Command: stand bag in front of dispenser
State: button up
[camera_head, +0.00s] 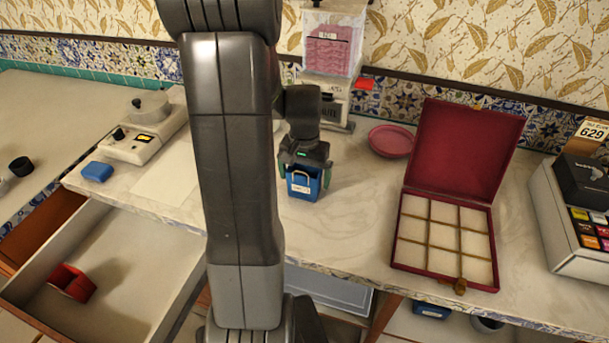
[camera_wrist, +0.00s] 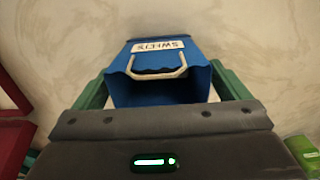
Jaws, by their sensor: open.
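A small blue bag (camera_head: 304,185) with a white label and a handle stands upright on the marble counter. In the wrist view the bag (camera_wrist: 160,60) shows its open top, a pale handle and a label. My gripper (camera_head: 306,172) is over the bag, its green fingers open on either side of it; in the wrist view the fingers (camera_wrist: 160,88) flank the bag, and I cannot tell whether they touch it. The dispenser (camera_head: 328,45), a clear box of pink contents on a pale base, stands at the wall behind the bag.
An open red compartment box (camera_head: 398,229) and a pink plate (camera_head: 391,140) are to the right. A register (camera_head: 575,220) is at the far right. A scale-like device (camera_head: 146,128) and a blue block (camera_head: 97,171) are left. An open drawer (camera_head: 105,262) juts out below.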

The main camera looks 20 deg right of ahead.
notch_tip(320, 180, up, 12)
jog(key=shift+f, duration=0.2)
